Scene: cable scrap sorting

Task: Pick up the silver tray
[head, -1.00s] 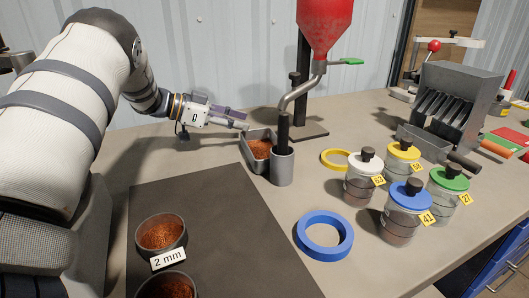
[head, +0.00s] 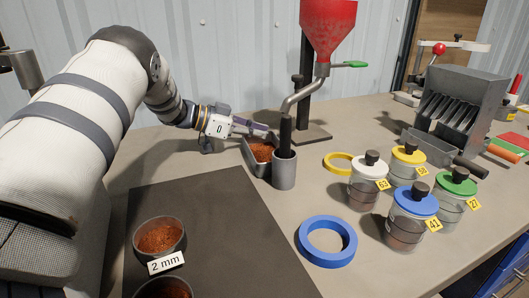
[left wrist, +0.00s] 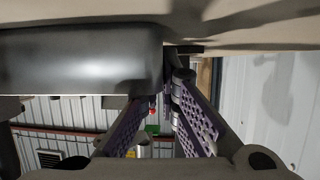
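The silver tray (head: 250,160) is a small rectangular metal tray holding copper-coloured granules. It sits on the bench in the head view, just left of a grey metal cup. My left gripper (head: 267,131) is at the tray's far end, with its purple fingers close to the rim. Whether they touch it I cannot tell. In the left wrist view, the two fingers (left wrist: 160,98) are apart with a gap between them, and a large grey metal body, seemingly the tray (left wrist: 80,65), fills the upper left beside them. My right gripper is not in view.
The grey cup (head: 284,172) and the stand with a red hopper (head: 328,28) are close on the tray's right. Lidded jars (head: 411,215), a blue ring (head: 327,258) and a yellow ring (head: 327,161) lie farther right. A dark mat (head: 215,230) with granule bowls (head: 159,237) is in front.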

